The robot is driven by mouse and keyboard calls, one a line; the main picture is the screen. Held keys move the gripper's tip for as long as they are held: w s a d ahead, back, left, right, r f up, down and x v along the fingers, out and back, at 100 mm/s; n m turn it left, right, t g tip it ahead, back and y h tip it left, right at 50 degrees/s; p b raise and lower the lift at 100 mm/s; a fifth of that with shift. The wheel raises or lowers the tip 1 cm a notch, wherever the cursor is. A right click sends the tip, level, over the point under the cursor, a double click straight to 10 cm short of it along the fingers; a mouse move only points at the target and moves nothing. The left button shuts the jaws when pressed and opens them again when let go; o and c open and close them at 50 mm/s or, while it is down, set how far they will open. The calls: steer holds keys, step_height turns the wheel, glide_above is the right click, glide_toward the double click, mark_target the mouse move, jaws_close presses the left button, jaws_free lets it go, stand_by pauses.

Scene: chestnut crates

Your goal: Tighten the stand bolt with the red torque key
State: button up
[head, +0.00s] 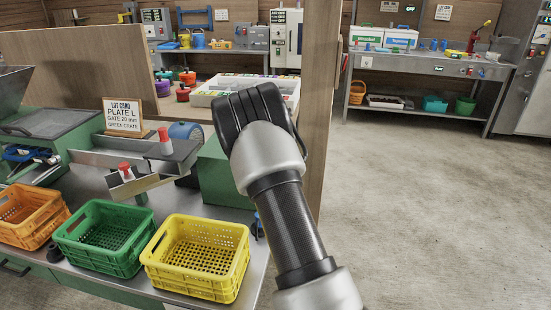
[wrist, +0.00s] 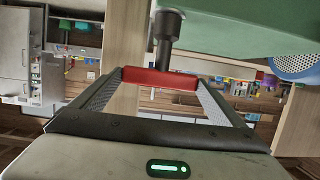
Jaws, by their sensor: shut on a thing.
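In the wrist view my gripper (wrist: 158,82) is shut on the red torque key (wrist: 160,78), its fingers at either end of the red cross handle. The key's dark shank and socket (wrist: 168,24) point up to the top edge of the picture, beside a green machine body (wrist: 245,25). The socket's end is cut off, so I cannot tell whether it touches the bolt. The stand bolt is not visible in either view. In the head view my arm reaches up beside the green housing (head: 214,170); its end hides the fingers and the key.
Orange (head: 30,240), green (head: 75,262) and yellow (head: 180,282) crates stand along the bench front. A lot card (head: 123,115) stands behind the gate with red knobs (head: 165,140). A wooden partition (head: 322,110) rises just right of my arm. Open floor lies further right.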

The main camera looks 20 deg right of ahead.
steer(key=shift+w+r+m+g+h+p, duration=0.1)
steer(key=shift+r+m+g+h+p, duration=0.3)
steer(key=shift+p, duration=1.25)
steer(key=shift+r+p, duration=1.1)
steer(key=shift+r, duration=0.4)
steer(key=s+a+r+n+t+y+p, duration=0.2)
steer(key=s+a+r+n+p, duration=0.1)
steer(key=s+a+r, duration=0.5)
steer(key=s+a+r+n+t+y, duration=0.1)
steer(key=s+a+r+n+y, duration=0.3)
steer(key=s+a+y, duration=0.55)
steer(key=a+r+h+p, duration=0.2)
steer(key=a+r+p, duration=0.2)
steer(key=r+p, duration=0.8)
steer(key=shift+s+r+h+p, duration=0.3)
steer(key=shift+r+h+p, duration=0.05)
steer(key=shift+r, duration=0.15)
